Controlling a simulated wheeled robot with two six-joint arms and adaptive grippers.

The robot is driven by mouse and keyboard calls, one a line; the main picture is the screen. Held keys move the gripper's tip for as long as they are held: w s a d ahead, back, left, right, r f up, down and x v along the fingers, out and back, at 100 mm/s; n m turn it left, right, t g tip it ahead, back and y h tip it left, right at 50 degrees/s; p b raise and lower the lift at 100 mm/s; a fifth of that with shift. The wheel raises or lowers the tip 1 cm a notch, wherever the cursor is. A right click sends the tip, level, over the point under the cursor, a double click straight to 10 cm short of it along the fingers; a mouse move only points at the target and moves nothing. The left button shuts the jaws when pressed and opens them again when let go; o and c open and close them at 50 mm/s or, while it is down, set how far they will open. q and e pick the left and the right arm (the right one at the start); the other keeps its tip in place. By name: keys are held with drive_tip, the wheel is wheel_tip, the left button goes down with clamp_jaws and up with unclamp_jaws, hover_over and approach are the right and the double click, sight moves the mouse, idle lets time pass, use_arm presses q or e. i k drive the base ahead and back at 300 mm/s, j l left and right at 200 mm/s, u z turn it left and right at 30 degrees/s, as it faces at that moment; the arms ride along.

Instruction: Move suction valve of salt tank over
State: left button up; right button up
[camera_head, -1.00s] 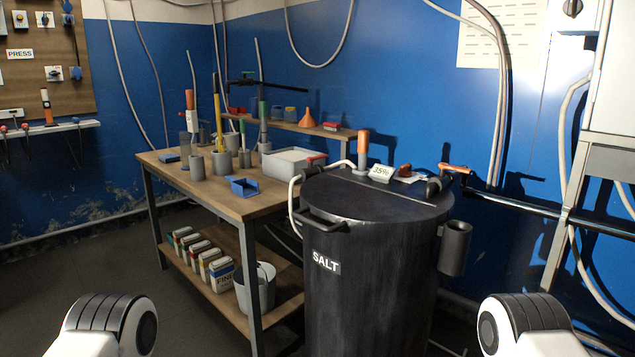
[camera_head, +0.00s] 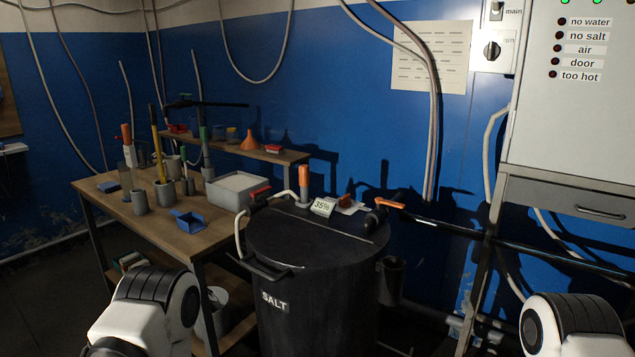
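The black salt tank (camera_head: 318,300), labelled SALT, stands in the middle with a dark lid. An orange-handled valve (camera_head: 389,204) sits at the right rear of the lid, where a dark pipe runs off to the right. A red-orange lever (camera_head: 259,191) shows at the left rear of the lid near a white hose (camera_head: 240,232). An upright orange handle (camera_head: 304,179) stands between them. I cannot tell which one is the suction valve. Only white and black links of my arms show at the lower left and lower right; both grippers are out of view.
A wooden bench (camera_head: 162,228) with pots, tools and a grey tub (camera_head: 238,190) stands left of the tank. A dark cup (camera_head: 391,280) hangs on the tank's right side. A control cabinet (camera_head: 575,120) with labelled lamps is at the right. A 35% card (camera_head: 322,207) is on the lid.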

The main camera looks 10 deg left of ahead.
sight(253, 193)
drive_tip(key=i+j+z, duration=0.3)
drive_tip(key=j, duration=0.3)
drive_tip(key=i+j+z, duration=0.2)
drive_tip(key=j, duration=0.15)
drive_tip(key=i+j+z, duration=0.15)
drive_tip(key=j, duration=0.2)
drive_tip(key=i+j+z, duration=0.15)
drive_tip(key=j, duration=0.2)
